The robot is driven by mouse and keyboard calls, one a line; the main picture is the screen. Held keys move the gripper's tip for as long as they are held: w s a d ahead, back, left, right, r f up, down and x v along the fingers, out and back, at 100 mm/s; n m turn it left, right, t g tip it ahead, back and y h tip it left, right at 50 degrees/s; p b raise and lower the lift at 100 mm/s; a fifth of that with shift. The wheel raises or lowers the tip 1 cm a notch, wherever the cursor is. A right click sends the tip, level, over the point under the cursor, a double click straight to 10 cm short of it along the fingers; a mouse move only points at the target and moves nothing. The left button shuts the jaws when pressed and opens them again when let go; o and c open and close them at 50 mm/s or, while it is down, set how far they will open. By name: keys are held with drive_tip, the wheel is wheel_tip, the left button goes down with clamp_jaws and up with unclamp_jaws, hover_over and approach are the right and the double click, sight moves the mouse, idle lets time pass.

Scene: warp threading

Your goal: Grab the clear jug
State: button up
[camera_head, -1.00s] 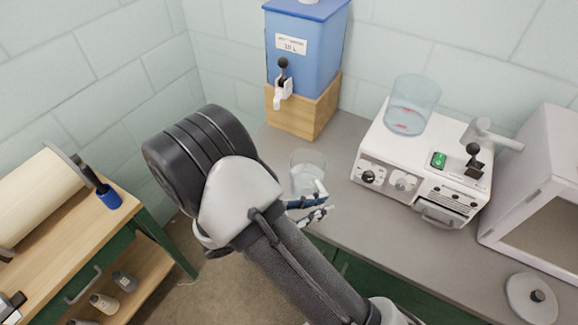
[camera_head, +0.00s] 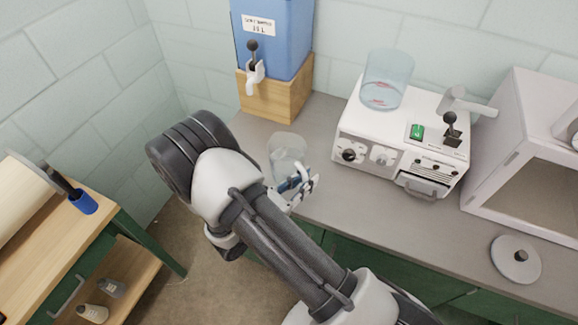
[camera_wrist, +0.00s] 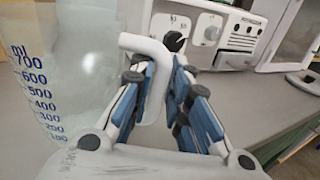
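The clear jug (camera_head: 287,152) stands upright on the grey counter below the blue dispenser. In the wrist view, it (camera_wrist: 60,65) fills the left side, with blue millilitre marks and a white handle (camera_wrist: 156,85). My gripper (camera_wrist: 162,72) has its blue-padded fingers on either side of the handle, drawn in close around it. It looks shut on the handle, though contact on the right finger is hard to see. In the head view my gripper (camera_head: 303,186) is at the jug's front right, and my arm hides part of the jug's lower side.
A blue dispenser (camera_head: 285,40) with a tap sits on a wooden block (camera_head: 280,97) behind the jug. A white machine (camera_head: 395,150) bearing a clear container (camera_head: 387,80) stands to the right. A round lid (camera_head: 515,260) lies farther right. The counter (camera_head: 350,205) is bare before the machine.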

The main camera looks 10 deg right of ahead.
drive_tip(key=shift+c, duration=0.6)
clamp_jaws()
